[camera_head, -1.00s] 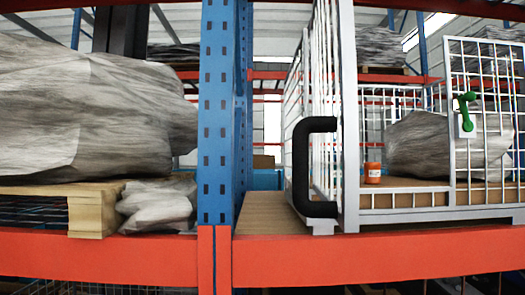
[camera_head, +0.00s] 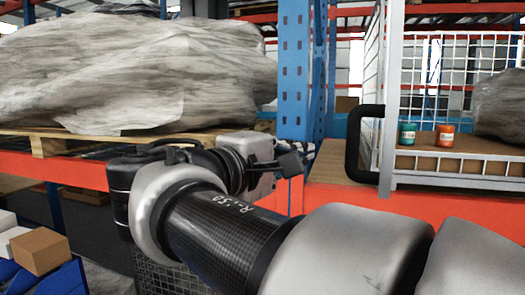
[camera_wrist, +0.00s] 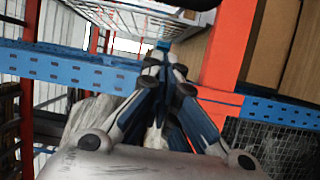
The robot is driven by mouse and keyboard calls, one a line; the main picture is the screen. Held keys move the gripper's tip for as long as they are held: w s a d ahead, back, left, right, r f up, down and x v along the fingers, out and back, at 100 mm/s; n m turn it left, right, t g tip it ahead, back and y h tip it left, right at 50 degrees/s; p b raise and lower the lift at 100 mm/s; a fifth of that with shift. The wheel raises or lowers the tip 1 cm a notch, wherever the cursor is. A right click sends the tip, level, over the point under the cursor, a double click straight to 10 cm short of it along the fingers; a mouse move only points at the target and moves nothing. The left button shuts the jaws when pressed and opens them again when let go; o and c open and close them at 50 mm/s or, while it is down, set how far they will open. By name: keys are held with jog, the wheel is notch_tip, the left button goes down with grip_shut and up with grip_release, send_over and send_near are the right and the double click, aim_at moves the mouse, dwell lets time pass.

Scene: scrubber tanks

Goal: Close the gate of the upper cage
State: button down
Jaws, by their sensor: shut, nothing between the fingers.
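The upper cage (camera_head: 392,100) is a white wire cage on the orange-beamed shelf at the right of the head view. A thick black handle (camera_head: 354,145) is on its left side. The front opening above the low front rail (camera_head: 460,181) looks clear in the part that shows. No green latch is in the head view now. My gripper (camera_head: 298,160) is left of the cage, in front of the blue upright, apart from the handle. In the wrist view my gripper (camera_wrist: 165,72) has its fingers together, with nothing between them.
A green jar (camera_head: 407,134) and an orange jar (camera_head: 445,136) stand inside the cage, beside a wrapped load (camera_head: 502,105). A blue rack upright (camera_head: 294,70) stands behind my gripper. A large wrapped load (camera_head: 130,70) is on a pallet at left. A box (camera_head: 41,250) is lower left.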

jog(key=shift+w+d+p, duration=0.15)
jog(key=shift+d+p, duration=0.15)
jog(key=shift+d, duration=1.05)
jog(key=shift+w+d+p, duration=0.1)
jog(key=shift+d+p, duration=0.2)
jog(key=shift+d, duration=1.05)
